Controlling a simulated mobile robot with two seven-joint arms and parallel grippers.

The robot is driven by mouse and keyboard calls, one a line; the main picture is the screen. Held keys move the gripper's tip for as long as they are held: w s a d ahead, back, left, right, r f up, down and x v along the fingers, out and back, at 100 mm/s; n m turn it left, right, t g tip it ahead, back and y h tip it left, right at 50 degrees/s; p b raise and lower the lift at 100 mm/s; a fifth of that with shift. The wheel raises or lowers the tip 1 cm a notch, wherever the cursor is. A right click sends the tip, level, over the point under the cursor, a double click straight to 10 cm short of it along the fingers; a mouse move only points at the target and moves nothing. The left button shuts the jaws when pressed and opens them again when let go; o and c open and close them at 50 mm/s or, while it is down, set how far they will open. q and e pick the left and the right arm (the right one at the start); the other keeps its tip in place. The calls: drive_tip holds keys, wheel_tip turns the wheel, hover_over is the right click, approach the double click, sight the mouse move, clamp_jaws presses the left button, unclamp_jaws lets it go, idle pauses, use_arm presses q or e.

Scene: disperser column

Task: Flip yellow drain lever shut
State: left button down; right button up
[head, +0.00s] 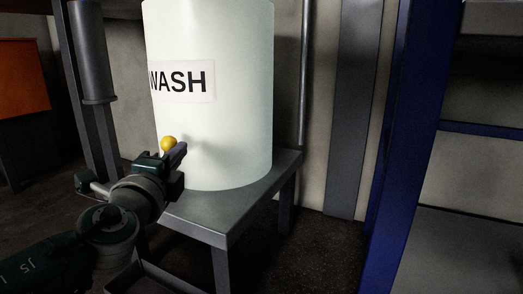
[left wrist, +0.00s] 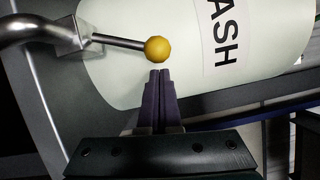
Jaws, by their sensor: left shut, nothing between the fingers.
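A white drum (head: 225,110) with a WASH label (head: 185,80) stands on a grey metal stand. The drain lever shows its yellow ball knob (head: 168,143) in front of the drum's lower left. In the left wrist view the yellow knob (left wrist: 158,49) sits on the end of a thin metal rod (left wrist: 120,41) that joins a grey pipe and valve body (left wrist: 62,35). My left gripper (head: 181,148) is shut and empty. In the left wrist view its fingertips (left wrist: 160,72) are just below the knob; I cannot tell whether they touch. The right gripper is not in view.
The grey stand (head: 228,220) has a flat top and legs, with a low tray (head: 150,280) below. A blue rack (head: 400,140) stands at the right. A dark post (head: 92,60) and an orange panel (head: 22,75) are at the left. Dark floor (head: 325,245) is clear between stand and rack.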

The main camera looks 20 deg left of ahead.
use_arm(q)
drive_tip(key=shift+a+r+n+p, duration=0.25)
drive_tip(key=shift+r+n+p, duration=0.05)
drive_tip(key=shift+n+p, duration=0.3)
drive_tip(key=shift+a+r+n+g+p, duration=0.1)
drive_tip(key=shift+n+g+p, duration=0.2)
drive_tip(key=shift+n, duration=0.1)
